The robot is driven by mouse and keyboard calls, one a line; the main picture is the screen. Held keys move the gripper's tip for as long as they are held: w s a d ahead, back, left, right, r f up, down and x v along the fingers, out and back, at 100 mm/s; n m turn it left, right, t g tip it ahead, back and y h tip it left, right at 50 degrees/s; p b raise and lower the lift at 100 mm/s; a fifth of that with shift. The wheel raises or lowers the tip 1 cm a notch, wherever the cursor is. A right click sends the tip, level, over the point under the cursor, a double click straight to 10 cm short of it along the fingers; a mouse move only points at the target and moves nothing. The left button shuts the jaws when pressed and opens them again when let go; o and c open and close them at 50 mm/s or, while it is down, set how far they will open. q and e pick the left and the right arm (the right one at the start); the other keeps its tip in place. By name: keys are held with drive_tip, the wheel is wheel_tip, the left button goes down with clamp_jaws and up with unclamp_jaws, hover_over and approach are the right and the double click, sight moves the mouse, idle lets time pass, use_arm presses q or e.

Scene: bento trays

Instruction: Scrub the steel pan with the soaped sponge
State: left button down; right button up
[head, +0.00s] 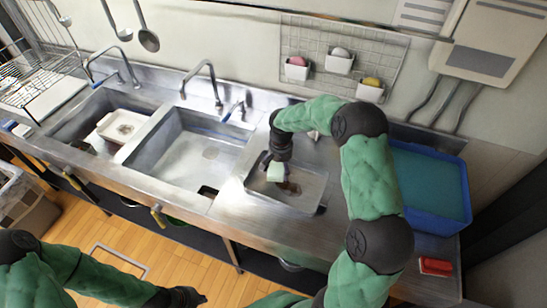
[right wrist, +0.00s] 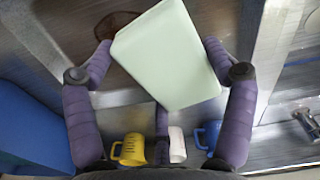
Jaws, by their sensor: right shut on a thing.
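The steel pan (head: 308,198) is a shallow rectangular tray on the counter right of the sinks. A brown stain (head: 291,187) shows on its floor and also in the right wrist view (right wrist: 116,25). My right gripper (head: 277,160) is shut on a pale green sponge (head: 276,173), which is over the pan beside the stain. In the right wrist view the sponge (right wrist: 168,55) sits between the two fingers. I cannot tell whether it touches the pan floor. My left gripper (head: 190,297) is low at the bottom edge, away from the counter; its jaws are too small to read.
Two sinks lie left of the pan, one holding a white tray (head: 121,126). A blue tub (head: 437,222) and a red item (head: 434,266) are at right. A wall grid (head: 318,46) holds small containers. A yellow mug (right wrist: 130,149) and blue mug (right wrist: 209,136) show in the wrist view.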

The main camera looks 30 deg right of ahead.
sight(297, 190)
drive_tip(key=shift+s+f+b, duration=0.3)
drive_tip(key=shift+f+b, duration=0.05)
drive_tip(key=shift+f, duration=0.05)
wheel_tip(297, 190, down, 2)
drive_tip(key=shift+w+f+b, duration=0.15)
drive_tip(key=shift+f+b, duration=0.1)
drive_tip(key=shift+b, duration=0.4)
drive_tip(key=shift+f+b, duration=0.65)
drive_tip(key=shift+f, duration=0.6)
drive_tip(key=shift+f+b, duration=0.7)
drive_tip(key=shift+f, duration=0.3)
drive_tip(key=shift+s+d+r, duration=0.1)
drive_tip(key=shift+s+d, duration=0.45)
drive_tip(key=shift+s, duration=0.2)
drive_tip(key=shift+s+d, duration=0.55)
drive_tip(key=shift+s, duration=0.2)
drive_tip(key=shift+s+d, duration=0.6)
drive_tip(key=shift+s, duration=0.2)
drive_tip(key=shift+s+d, duration=0.55)
drive_tip(key=shift+s, duration=0.2)
